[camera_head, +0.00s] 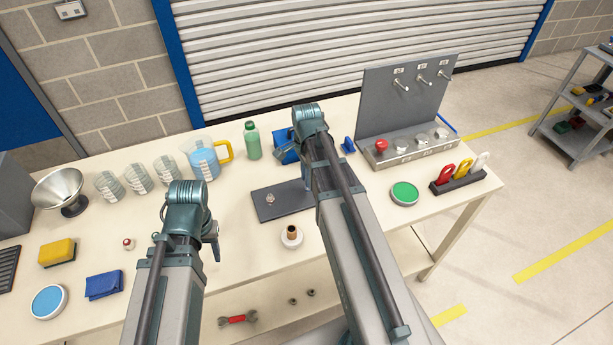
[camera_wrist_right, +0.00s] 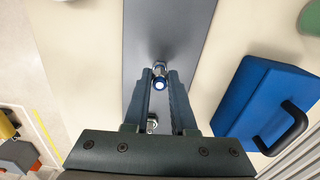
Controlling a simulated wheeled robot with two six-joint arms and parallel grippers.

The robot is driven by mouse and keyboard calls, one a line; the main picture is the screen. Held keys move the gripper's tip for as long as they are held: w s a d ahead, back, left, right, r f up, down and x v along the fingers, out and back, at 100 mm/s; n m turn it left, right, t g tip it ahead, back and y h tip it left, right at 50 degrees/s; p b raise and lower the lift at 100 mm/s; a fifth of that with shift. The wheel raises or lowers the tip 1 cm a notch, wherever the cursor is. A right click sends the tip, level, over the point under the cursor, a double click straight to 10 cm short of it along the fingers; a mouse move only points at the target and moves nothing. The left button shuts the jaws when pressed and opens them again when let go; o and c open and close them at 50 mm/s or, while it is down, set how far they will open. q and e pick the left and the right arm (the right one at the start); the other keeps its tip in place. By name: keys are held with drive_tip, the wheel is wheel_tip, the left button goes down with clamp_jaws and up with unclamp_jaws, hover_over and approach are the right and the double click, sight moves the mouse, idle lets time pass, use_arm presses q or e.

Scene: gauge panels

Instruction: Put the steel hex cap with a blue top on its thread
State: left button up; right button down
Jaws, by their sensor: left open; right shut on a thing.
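The steel hex cap with a blue top (camera_wrist_right: 160,84) is between the fingertips of my right gripper (camera_wrist_right: 160,77), which is shut on it. It is over the dark grey plate (camera_wrist_right: 165,25). A bit of bright metal shows just past the cap; I cannot tell whether the cap touches a thread. In the head view my right arm hides the right gripper and the cap. My left gripper (camera_head: 213,248) is open, partly hidden by its arm, over the table front.
A blue box with a black handle (camera_wrist_right: 262,105) stands close beside the plate. A white ring with a brown centre (camera_head: 291,237) is in front of it. A grey peg panel (camera_head: 405,95) and green disc (camera_head: 404,193) are at right. A jug (camera_head: 203,160) stands at back left.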

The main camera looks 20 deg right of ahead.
use_arm(q)
drive_tip(key=shift+f+b, duration=0.55)
use_arm(e)
drive_tip(key=shift+f, duration=0.6)
idle(0.4)
drive_tip(key=shift+c, duration=1.3)
unclamp_jaws()
drive_tip(key=shift+r, duration=0.1)
drive_tip(key=shift+r+p, duration=3.5)
drive_tip(key=shift+p, duration=0.05)
use_arm(q)
wheel_tip(320, 180, up, 7)
